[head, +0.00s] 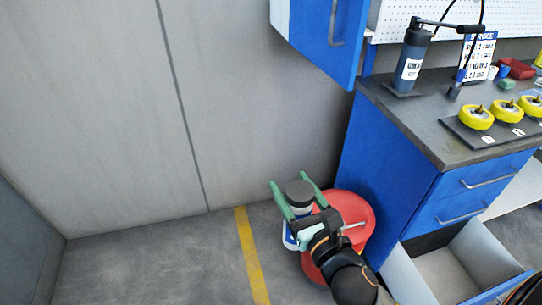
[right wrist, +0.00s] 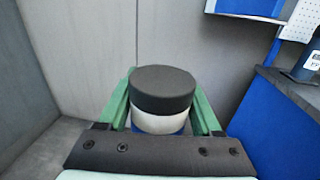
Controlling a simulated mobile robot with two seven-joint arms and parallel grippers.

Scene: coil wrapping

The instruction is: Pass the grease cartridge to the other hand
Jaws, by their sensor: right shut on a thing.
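The grease cartridge (head: 299,194) is a white and blue cylinder with a dark grey cap. My right gripper (head: 291,186) has green fingers on either side of it and is shut on it, in front of the grey wall. In the right wrist view the cartridge (right wrist: 162,92) stands between the two green fingers (right wrist: 162,104), cap towards the top; its lower part is hidden by the gripper body. My left gripper is not in view.
A red round container (head: 356,205) stands on the floor behind my right gripper, beside the blue cabinet (head: 385,165). A drawer (head: 455,265) stands open below. The worktop (head: 437,144) holds a dark bottle (head: 409,62) and yellow round parts (head: 476,117). Floor at left is clear.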

